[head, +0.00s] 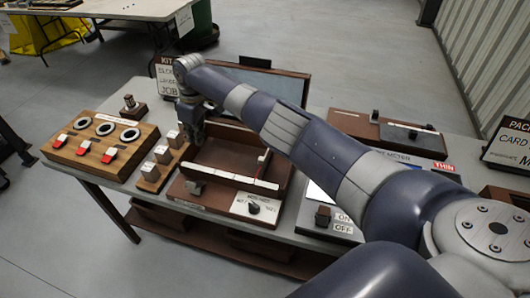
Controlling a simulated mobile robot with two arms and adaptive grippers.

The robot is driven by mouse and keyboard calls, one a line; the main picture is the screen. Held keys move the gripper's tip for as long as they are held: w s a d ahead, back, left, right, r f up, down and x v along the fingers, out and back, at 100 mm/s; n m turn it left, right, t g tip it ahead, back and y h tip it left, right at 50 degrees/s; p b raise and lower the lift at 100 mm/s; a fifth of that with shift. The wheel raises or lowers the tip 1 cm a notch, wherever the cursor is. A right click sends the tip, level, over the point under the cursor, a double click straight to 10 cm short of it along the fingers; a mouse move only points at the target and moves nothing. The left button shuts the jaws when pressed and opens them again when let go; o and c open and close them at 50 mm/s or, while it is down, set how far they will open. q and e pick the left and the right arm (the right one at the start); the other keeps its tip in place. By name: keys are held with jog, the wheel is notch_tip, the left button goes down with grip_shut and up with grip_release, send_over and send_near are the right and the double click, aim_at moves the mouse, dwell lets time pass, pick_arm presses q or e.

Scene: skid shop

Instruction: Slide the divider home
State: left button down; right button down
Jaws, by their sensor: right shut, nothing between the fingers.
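A brown wooden fixture (180,196) sits on the table, with a tray-like recess behind a long low bar with a white top strip (235,178). This bar may be the divider; I cannot tell for sure. A small grey block (194,187) stands at the fixture's left end. A white label plate with a black knob (254,208) is at its front right. My right gripper (194,138) points down at the recess's back left corner, shut and empty. I cannot tell whether it touches anything. My right arm hides part of the recess's right side. My left gripper is out of view.
An ON/OFF switch box (323,216) is at right. Little table is free.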

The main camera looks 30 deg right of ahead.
notch_tip(320, 180, up, 8)
jog(key=p, duration=0.7)
jog(key=shift+f, duration=0.1)
dwell(0.3)
